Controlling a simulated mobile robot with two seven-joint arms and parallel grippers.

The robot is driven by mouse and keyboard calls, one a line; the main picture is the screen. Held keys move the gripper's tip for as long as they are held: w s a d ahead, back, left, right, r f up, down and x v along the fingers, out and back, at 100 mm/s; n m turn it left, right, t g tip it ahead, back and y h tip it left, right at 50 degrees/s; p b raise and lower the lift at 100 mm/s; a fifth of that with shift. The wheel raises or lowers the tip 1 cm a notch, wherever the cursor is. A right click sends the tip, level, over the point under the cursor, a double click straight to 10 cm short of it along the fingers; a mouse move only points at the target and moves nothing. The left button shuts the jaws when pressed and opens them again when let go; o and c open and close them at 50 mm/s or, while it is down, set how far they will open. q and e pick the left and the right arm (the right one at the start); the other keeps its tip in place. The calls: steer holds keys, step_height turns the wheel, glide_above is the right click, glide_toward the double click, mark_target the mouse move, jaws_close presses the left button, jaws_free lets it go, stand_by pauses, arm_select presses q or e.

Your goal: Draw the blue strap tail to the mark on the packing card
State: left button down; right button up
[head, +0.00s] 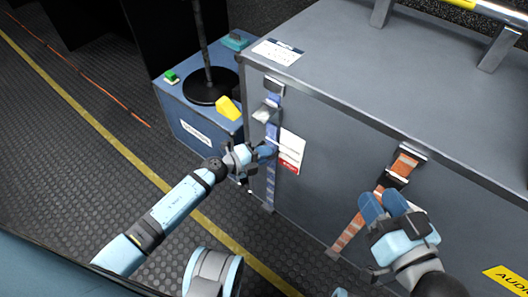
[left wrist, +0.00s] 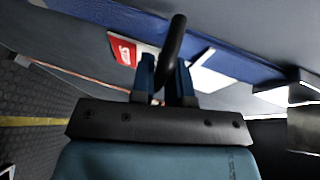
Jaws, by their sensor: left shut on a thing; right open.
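The blue strap (head: 271,183) hangs down the front of the large grey case, below a metal buckle (head: 267,112). The packing card (head: 291,150), white with a red patch, is on the case front just right of the strap. In the left wrist view a dark rounded bar (left wrist: 173,45) stands between the fingers, with the blue strap (left wrist: 215,42) behind. My right gripper (head: 384,205) is open and empty before the case, near an orange strap.
The orange strap (head: 350,230) hangs from its own buckle (head: 405,165) on the grey case (head: 335,130). A blue box (head: 187,130) left of the case carries a black round base with a pole and a yellow wedge (head: 228,107). The floor at left is mostly clear, with an orange cable.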

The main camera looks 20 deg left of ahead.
arm_select(q)
steer(key=shift+s+f, duration=0.15)
steer(key=shift+f, duration=0.1)
steer(key=c, duration=1.2)
jaws_free()
steer(key=shift+a+r, duration=0.1)
steer(key=p+v, duration=0.4)
steer(key=v, duration=0.9)
steer(key=shift+s+a, duration=0.2)
steer(key=shift+s, duration=0.05)
arm_select(e)
step_height(320, 180, up, 5)
steer(key=shift+d+r+m+t, duration=0.2)
steer(key=shift+m+t, duration=0.1)
steer(key=shift+t, duration=0.8)
steer(key=shift+w, duration=0.1)
steer(key=shift+f, duration=0.1)
